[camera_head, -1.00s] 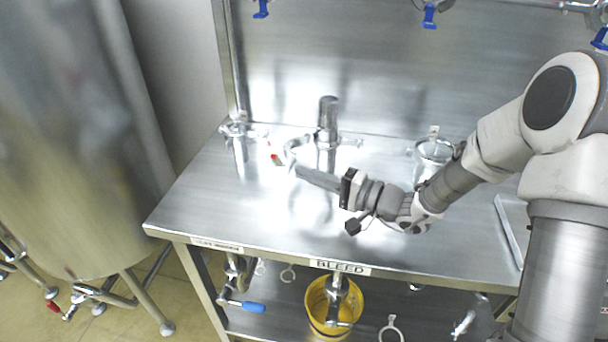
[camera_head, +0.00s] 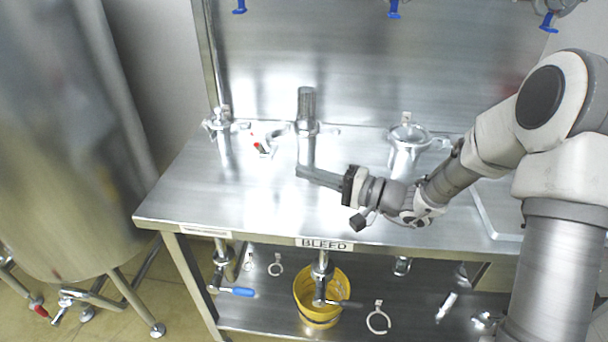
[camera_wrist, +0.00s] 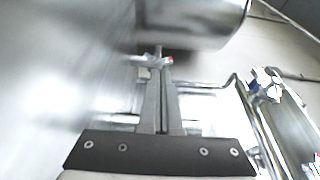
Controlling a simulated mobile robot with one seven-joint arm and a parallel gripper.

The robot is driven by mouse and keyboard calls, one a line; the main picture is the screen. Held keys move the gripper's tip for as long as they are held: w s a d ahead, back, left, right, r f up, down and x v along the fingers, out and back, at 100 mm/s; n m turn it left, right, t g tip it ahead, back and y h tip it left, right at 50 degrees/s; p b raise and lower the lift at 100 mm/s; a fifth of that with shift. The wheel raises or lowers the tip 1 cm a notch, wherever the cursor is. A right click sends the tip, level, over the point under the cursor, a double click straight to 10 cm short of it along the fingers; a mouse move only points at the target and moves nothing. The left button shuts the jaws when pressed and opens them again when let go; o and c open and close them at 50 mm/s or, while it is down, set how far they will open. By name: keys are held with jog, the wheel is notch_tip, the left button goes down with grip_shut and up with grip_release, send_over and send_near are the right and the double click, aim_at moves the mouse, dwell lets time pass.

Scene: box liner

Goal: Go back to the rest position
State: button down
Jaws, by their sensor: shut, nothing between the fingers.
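My gripper (camera_head: 300,171) is stretched out to the left over the steel table (camera_head: 190,205), with its fingers together and nothing between them. In the head view its tip is just in front of an upright steel pipe (camera_head: 306,115); whether they touch I cannot tell. In the wrist view my gripper's two long fingers (camera_wrist: 160,72) lie side by side, pointing away. A small part with red and green marks (camera_head: 262,146) lies on the table behind and left of the tip.
A clamped pipe fitting (camera_head: 223,140) stands at the table's left and an open steel funnel (camera_head: 405,145) at the right. A steel back panel with blue-handled valves (camera_head: 394,9) rises behind. A large tank (camera_head: 65,130) stands left. A yellow bucket (camera_head: 310,298) is below.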

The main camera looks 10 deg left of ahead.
jog(key=shift+s+d, duration=0.35)
jog(key=s+d+r+n+g+h, duration=0.2)
jog(key=s+g+h, duration=0.15)
jog(key=s, duration=0.45)
jog(key=s+d+r+n+g+h, duration=0.2)
jog(key=s+h, duration=0.2)
jog(key=s, duration=0.3)
jog(key=s+d+r+m+t+h, duration=0.1)
jog(key=s+d+r+t+h, duration=0.3)
jog(key=d, duration=0.6)
jog(key=s+d+t+h, duration=0.3)
jog(key=s+d+h, duration=0.25)
jog(key=d, duration=0.45)
notch_tip(320, 180, up, 13)
jog(key=p, duration=1.3)
jog(key=shift+w+a+r, duration=0.15)
jog(key=shift+w+a, duration=0.1)
jog(key=shift+w, duration=0.05)
